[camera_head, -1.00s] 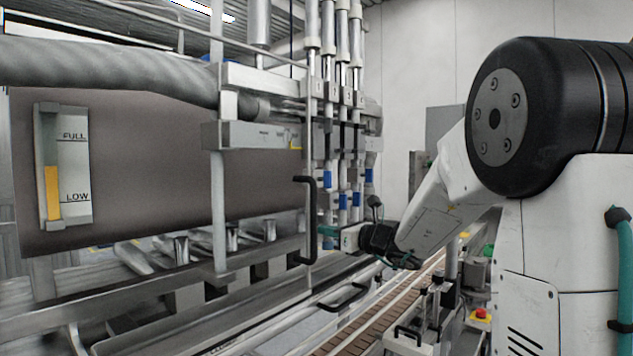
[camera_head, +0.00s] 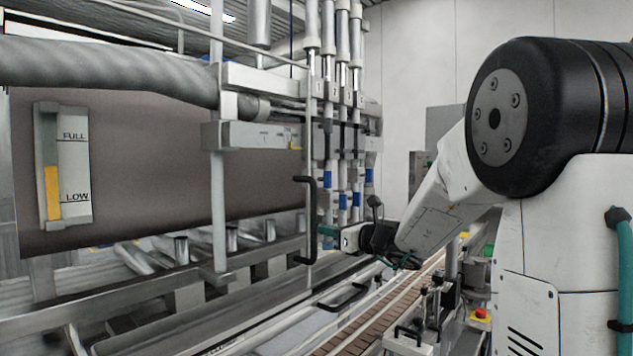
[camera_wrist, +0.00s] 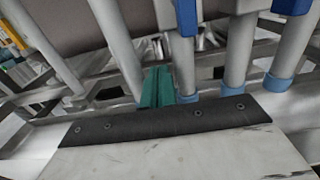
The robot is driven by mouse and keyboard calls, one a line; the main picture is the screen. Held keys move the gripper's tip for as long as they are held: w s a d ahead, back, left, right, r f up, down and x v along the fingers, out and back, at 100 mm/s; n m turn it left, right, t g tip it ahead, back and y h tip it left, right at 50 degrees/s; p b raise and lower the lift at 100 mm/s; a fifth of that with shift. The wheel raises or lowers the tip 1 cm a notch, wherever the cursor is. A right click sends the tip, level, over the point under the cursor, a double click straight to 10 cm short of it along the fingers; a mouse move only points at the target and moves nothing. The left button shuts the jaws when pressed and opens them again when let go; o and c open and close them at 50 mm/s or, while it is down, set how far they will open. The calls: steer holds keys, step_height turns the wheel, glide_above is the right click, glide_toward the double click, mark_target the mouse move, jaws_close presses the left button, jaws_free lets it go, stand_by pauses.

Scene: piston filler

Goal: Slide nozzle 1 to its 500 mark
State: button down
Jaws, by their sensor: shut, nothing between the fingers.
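Several upright filling nozzles hang in a row in the head view. Nozzle 1 (camera_head: 327,178) appears to be the leftmost, with a blue band; its number plate (camera_head: 318,93) is above. My gripper (camera_head: 326,231) has shut teal fingers, low beside the nozzle row and behind a black door handle. In the wrist view the shut fingers (camera_wrist: 156,87) hold nothing. A nozzle tube with a blue collar (camera_wrist: 186,18) stands just right of them; whether they touch it I cannot tell. I cannot make out a 500 mark.
A black handle (camera_head: 304,220) on an upright post stands close in front of my gripper. A brown hopper (camera_head: 150,165) with a level gauge (camera_head: 62,165) fills the left. A conveyor (camera_head: 370,325) runs below. Neighbouring nozzle tubes (camera_wrist: 240,50) stand close to the right.

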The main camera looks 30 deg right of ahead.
steer(key=shift+s+a, duration=0.25)
steer(key=shift+a, duration=0.5)
steer(key=shift+s+a, duration=0.1)
steer(key=shift+a, duration=0.15)
steer(key=shift+d, duration=0.15)
steer(key=shift+w+d, duration=0.25)
steer(key=shift+d, duration=0.4)
steer(key=v, duration=0.8)
stand_by(0.5)
